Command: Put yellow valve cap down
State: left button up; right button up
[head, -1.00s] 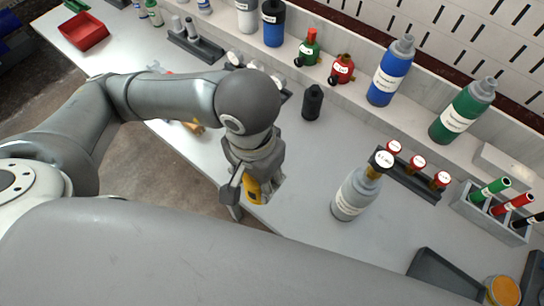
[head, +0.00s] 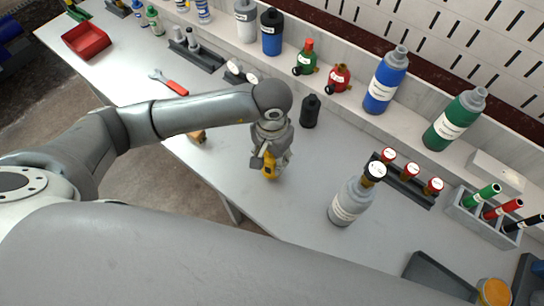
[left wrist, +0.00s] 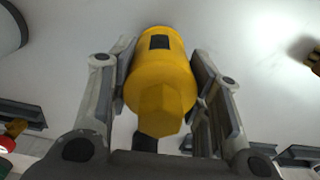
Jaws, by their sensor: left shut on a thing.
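The yellow valve cap (head: 270,170) is in my left gripper (head: 269,160), over the grey tabletop (head: 250,188). In the left wrist view the cap (left wrist: 159,85) is a yellow cylinder with a hexagonal end and a dark square window. The two fingers of the left gripper (left wrist: 163,100) press on it from both sides. I cannot tell whether the cap touches the table. A grey bottle (head: 346,202) with a brass valve and a white-topped black knob stands to the right of the gripper. My right gripper is not in view.
A small black bottle (head: 310,112) stands just behind the gripper. A rack with red-topped valves (head: 408,180) is at the right. A red-handled tool (head: 170,84) and a red bin (head: 87,41) are on the left. The table around the cap is mostly clear.

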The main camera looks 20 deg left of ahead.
pick_arm(q)
jog(key=shift+f, duration=0.85)
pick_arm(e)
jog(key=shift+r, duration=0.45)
pick_arm(q)
jog(key=shift+f, duration=0.1)
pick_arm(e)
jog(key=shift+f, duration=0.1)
pick_arm(q)
jog(key=shift+f, duration=0.1)
jog(key=o, duration=1.5)
jog(key=shift+c, duration=0.2)
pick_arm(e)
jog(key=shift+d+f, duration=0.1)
